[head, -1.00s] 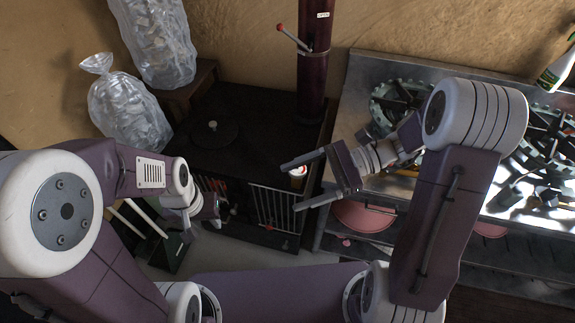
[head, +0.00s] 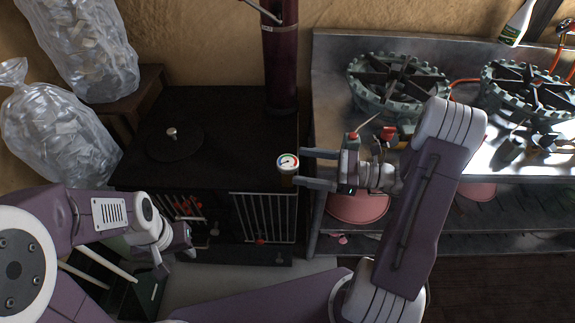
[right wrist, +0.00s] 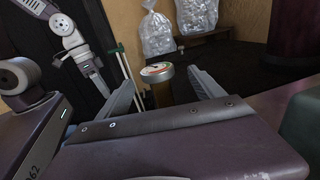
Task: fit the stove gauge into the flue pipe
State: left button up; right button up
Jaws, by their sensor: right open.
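The stove gauge (head: 288,162), with a round white dial and a coloured arc, stands near the front right corner of the black stove top. The right wrist view shows its dial (right wrist: 157,70) above a brownish stem. My right gripper (head: 301,168) is open, just right of the gauge, its fingers pointing left toward it. In the right wrist view the gauge appears between the spread fingers (right wrist: 160,80); contact is not clear. The dark red flue pipe (head: 281,70) rises at the back of the stove. My left gripper (head: 172,240) hangs at the stove's front left; its jaws are unclear.
The black stove (head: 225,130) has a round lid with a knob. Bags of wood (head: 62,130) stand at left. A metal bench (head: 325,100) with burners (head: 398,85) stands at right, close to my right arm. A lever sticks out from the pipe.

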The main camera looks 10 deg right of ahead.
jog(key=b+x, duration=0.1)
jog(key=x, duration=0.4)
jog(key=shift+s+a+b, duration=0.1)
jog(key=shift+a+b, duration=0.2)
jog(key=c, duration=1.5)
notch_tip(320, 180, up, 10)
jog(key=p, duration=0.4)
jog(key=shift+r+p, duration=0.15)
jog(key=shift+p, duration=0.15)
notch_tip(320, 180, up, 10)
jog(key=p, duration=1.1)
send_over(286, 164)
jog(key=shift+w+d, duration=0.15)
jog(key=shift+w, duration=0.2)
